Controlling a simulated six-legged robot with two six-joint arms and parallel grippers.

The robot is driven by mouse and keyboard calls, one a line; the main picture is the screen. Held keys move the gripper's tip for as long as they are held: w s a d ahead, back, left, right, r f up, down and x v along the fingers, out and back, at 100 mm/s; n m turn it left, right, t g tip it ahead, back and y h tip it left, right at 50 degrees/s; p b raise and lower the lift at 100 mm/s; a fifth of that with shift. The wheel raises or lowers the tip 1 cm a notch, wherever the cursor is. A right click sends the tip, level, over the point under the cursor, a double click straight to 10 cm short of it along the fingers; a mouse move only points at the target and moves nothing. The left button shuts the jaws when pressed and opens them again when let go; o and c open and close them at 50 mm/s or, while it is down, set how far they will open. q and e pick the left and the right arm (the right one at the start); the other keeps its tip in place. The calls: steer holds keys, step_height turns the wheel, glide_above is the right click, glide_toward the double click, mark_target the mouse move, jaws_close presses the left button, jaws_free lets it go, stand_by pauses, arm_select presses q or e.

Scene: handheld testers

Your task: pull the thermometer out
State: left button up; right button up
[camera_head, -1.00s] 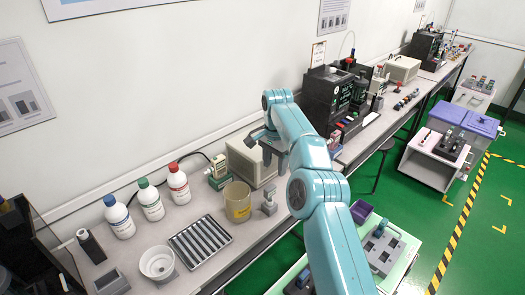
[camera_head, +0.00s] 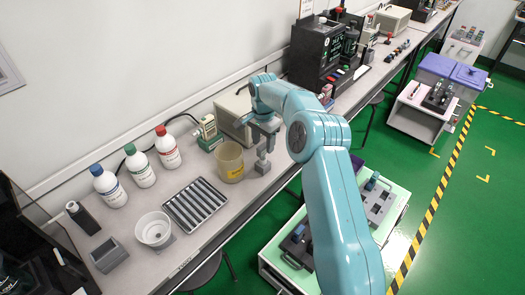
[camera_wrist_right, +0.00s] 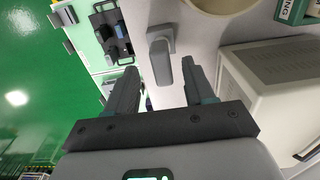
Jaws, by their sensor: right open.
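A small grey upright device (camera_head: 263,162) with a square foot stands on the bench beside the yellowish beaker. It may be the thermometer in its holder, but I cannot tell for sure. In the right wrist view the grey device (camera_wrist_right: 161,62) shows between the fingertips, with a gap on both sides. My right gripper (camera_head: 265,136) is open, pointing down just above the device in the head view. In the wrist view the right gripper (camera_wrist_right: 160,72) has its two dark fingers spread. My left gripper is not in view.
The beaker (camera_head: 229,162) is close on the left and a beige box (camera_head: 234,118) stands behind. A ribbed tray (camera_head: 195,204), a white bowl (camera_head: 154,230) and several bottles (camera_head: 140,166) are further left. A pale green cart (camera_head: 392,209) stands beside the bench.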

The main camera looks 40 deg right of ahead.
mark_target(263, 154)
step_height(263, 154, down, 5)
steer(key=shift+w+r, duration=0.1)
steer(key=shift+w, duration=0.05)
steer(key=shift+f, duration=0.2)
steer(key=shift+r, duration=0.1)
jaws_close()
